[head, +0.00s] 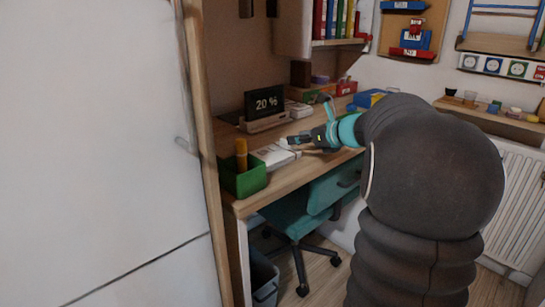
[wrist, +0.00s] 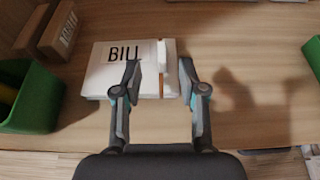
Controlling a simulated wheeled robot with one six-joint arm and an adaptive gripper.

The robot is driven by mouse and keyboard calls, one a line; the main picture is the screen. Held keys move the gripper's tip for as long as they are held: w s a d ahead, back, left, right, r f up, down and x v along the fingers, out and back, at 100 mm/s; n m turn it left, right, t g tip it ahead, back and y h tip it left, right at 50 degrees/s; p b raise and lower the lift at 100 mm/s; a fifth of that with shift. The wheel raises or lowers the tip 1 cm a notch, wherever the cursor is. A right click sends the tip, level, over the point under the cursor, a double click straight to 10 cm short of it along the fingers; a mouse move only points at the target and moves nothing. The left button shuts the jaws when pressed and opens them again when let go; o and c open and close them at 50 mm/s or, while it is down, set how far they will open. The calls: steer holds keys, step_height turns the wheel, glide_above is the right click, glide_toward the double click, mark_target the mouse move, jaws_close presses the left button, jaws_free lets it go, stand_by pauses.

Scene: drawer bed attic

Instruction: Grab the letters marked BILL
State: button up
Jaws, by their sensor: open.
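The white letters marked BILL (wrist: 105,77) lie as a stack on the wooden desk in the wrist view. They also show in the head view (head: 274,156), where the marking is too small to read. My gripper (wrist: 158,68) is open, with its two fingers over the near right part of the stack. The left finger overlaps the letters in the picture; the right finger is by their right edge. I cannot tell whether either finger touches them. In the head view my gripper (head: 290,141) is just above and beside the stack.
A green box (head: 242,177) stands left of the letters, near the desk's front edge. A display reading 20 % (head: 265,102) is behind. Another green object (wrist: 314,55) is at the right. A teal chair (head: 300,215) stands under the desk (wrist: 260,60). Bare desk lies right of the letters.

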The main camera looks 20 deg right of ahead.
mark_target(285, 140)
steer(key=shift+f+x, duration=0.15)
steer(key=shift+x, duration=1.6)
steer(key=shift+f+x, duration=0.15)
steer(key=shift+x, duration=1.65)
steer(key=shift+s+d, duration=0.1)
steer(key=shift+d, duration=0.05)
jaws_close()
